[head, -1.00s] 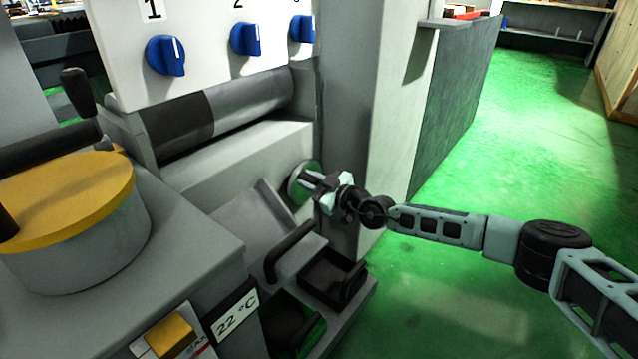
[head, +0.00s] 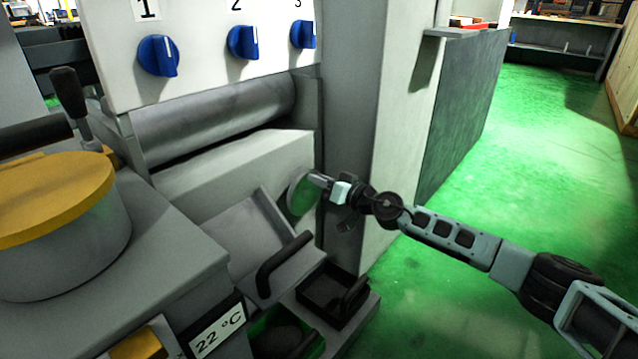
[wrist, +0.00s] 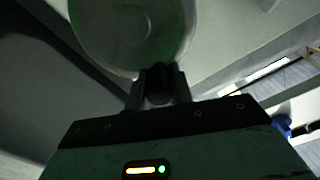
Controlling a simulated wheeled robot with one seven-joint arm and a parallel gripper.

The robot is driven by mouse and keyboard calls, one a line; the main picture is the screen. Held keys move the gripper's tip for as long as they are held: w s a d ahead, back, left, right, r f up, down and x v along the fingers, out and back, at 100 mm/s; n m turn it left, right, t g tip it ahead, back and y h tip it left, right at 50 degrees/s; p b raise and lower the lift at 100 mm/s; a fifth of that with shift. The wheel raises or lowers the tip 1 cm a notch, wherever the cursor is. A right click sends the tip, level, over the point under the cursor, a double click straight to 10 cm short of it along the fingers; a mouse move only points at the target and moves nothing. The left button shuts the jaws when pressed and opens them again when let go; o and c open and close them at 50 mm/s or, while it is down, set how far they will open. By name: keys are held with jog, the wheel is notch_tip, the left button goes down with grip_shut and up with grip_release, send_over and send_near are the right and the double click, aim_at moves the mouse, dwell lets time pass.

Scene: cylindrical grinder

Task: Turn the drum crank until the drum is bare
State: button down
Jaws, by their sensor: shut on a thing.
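The drum (head: 215,108) lies across the machine below the panel of blue knobs. Its visible face is an even grey, with no dark band on it; its underside is hidden. The drum crank, a round grey disc (head: 301,194), is on the machine's front at the right end below the drum. My gripper (head: 322,181) reaches it from the right. In the wrist view the disc (wrist: 130,35) fills the top. There my gripper (wrist: 160,88) is shut on the crank's dark handle (wrist: 159,92), close against the disc's lower edge.
A sloping grey tray (head: 250,235) and a black bin (head: 328,290) sit below the crank. A yellow-lidded pot (head: 55,195) and a black-handled lever (head: 70,95) stand at left. A grey pillar (head: 352,110) rises behind my gripper. The green floor at right is open.

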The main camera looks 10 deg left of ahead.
jog(key=shift+w+r+m, duration=0.1)
jog(key=shift+w+m, duration=0.05)
jog(key=shift+m, duration=0.15)
jog(key=c, duration=1.2)
grip_release()
jog(key=shift+c, duration=0.2)
notch_tip(320, 180, up, 10)
jog(key=p, duration=0.6)
